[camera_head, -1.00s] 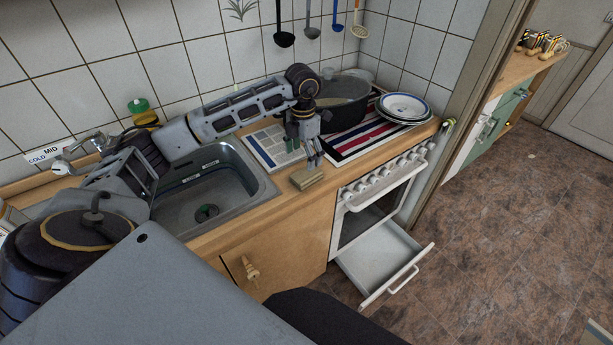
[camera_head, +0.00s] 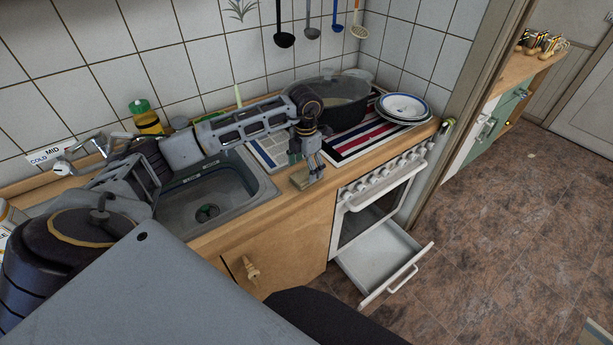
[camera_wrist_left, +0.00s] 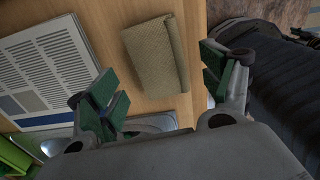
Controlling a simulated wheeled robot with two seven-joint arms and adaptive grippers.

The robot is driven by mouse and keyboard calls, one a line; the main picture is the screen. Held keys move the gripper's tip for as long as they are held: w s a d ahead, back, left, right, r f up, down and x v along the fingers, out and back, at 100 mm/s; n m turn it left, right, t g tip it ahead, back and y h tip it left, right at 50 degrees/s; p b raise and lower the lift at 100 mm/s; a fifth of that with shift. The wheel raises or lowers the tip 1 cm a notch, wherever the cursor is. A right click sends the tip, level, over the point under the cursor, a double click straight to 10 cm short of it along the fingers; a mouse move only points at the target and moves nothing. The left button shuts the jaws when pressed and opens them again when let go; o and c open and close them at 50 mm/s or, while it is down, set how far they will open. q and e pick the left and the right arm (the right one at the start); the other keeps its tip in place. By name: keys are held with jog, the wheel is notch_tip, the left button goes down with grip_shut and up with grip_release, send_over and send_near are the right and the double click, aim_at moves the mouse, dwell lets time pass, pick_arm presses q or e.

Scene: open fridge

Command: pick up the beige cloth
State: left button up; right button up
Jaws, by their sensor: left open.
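The folded beige cloth (camera_head: 301,181) lies on the wooden counter, right of the sink and near the counter's front edge. In the left wrist view the cloth (camera_wrist_left: 155,56) lies flat and shows between and beyond the fingertips. My left gripper (camera_head: 312,172) points down just above the cloth and hides part of it in the head view. In the left wrist view the left gripper (camera_wrist_left: 165,92) is open with nothing between its green-padded fingers. My right gripper is not in view.
A printed paper (camera_head: 269,149) lies behind the cloth. The sink (camera_head: 190,205) is to the left. A striped towel (camera_head: 362,137), a dark pot (camera_head: 338,97) and stacked plates (camera_head: 404,106) are to the right. The oven drawer (camera_head: 375,262) stands open below.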

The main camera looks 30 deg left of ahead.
aim_at(307, 173)
pick_arm(q)
jog(key=shift+w+d+f, duration=0.1)
jog(key=shift+w+f, duration=0.05)
jog(key=shift+f, duration=1.45)
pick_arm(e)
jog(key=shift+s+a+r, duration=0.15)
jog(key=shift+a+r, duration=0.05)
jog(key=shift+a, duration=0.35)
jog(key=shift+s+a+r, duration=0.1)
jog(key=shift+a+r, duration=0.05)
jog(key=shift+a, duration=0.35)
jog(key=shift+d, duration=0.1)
pick_arm(q)
jog(key=shift+c, duration=0.2)
jog(key=c, duration=0.7)
jog(key=shift+c, duration=1.4)
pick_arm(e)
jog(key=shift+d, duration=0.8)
